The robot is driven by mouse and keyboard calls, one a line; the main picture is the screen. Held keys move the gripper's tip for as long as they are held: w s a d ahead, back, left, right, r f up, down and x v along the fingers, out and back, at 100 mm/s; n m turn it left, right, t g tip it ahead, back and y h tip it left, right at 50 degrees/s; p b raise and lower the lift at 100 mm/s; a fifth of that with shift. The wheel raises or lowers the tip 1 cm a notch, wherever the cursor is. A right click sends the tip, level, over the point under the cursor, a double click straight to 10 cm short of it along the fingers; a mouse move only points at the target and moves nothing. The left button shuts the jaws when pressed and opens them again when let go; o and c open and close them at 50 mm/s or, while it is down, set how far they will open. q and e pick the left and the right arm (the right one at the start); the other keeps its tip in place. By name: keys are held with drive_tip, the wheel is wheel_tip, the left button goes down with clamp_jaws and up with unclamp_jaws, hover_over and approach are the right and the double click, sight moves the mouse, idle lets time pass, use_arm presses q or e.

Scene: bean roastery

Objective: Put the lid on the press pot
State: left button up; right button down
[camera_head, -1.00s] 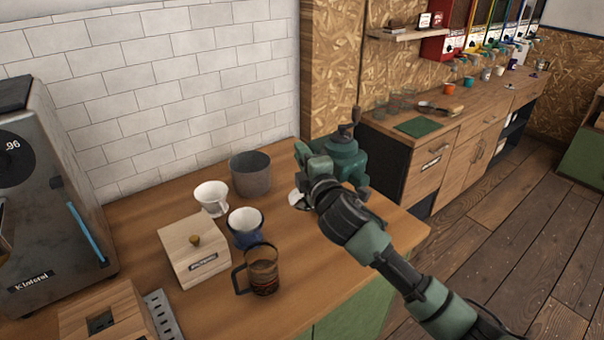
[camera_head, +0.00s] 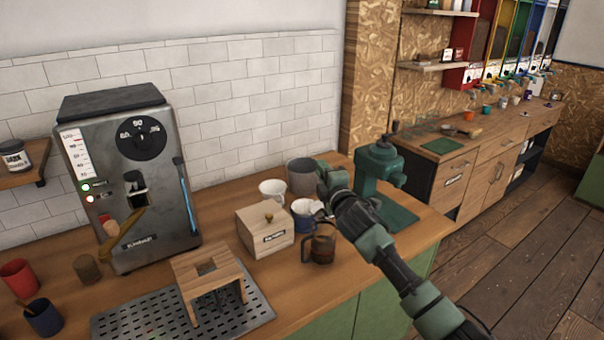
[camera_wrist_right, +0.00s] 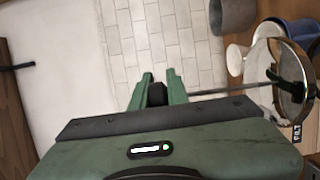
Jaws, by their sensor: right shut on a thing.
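The press pot (camera_head: 322,249), brown glass with a dark handle, stands upright near the counter's front. My right gripper (camera_head: 328,182) is above it in the head view. In the right wrist view my right gripper (camera_wrist_right: 158,93) is shut on a black knob. A thin metal rod runs from the knob to a shiny round lid (camera_wrist_right: 290,72) with a black hub. The lid is near the pot's mouth; I cannot tell whether they touch. My left gripper is out of view.
A wooden box (camera_head: 264,232), a white cup (camera_head: 272,190), a blue-and-white cup (camera_head: 303,210) and a grey canister (camera_head: 301,177) stand close to the pot. A green grinder (camera_head: 379,169) is at the right. An espresso machine (camera_head: 128,185) stands left.

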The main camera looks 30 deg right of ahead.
drive_tip(key=shift+d+f, duration=0.1)
drive_tip(key=shift+f, duration=0.2)
drive_tip(key=shift+w+d+f+b, duration=0.15)
drive_tip(key=shift+f+b, duration=0.15)
drive_tip(key=shift+b, duration=0.15)
drive_tip(key=shift+d+f+b, duration=0.1)
drive_tip(key=shift+f+b, duration=0.45)
drive_tip(key=shift+f, duration=0.1)
drive_tip(key=shift+a+f+b, duration=0.2)
drive_tip(key=shift+f+b, duration=0.3)
drive_tip(key=shift+b, duration=0.15)
drive_tip(key=shift+f, duration=0.4)
drive_tip(key=shift+d+f+b, duration=0.1)
drive_tip(key=shift+f+b, duration=0.1)
drive_tip(key=shift+b, duration=0.1)
use_arm(q)
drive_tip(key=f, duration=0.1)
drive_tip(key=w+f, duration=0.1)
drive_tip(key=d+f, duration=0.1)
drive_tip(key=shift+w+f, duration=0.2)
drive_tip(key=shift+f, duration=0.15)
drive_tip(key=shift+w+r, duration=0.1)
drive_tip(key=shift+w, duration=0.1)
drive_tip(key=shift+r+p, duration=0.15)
drive_tip(key=shift+p, duration=0.15)
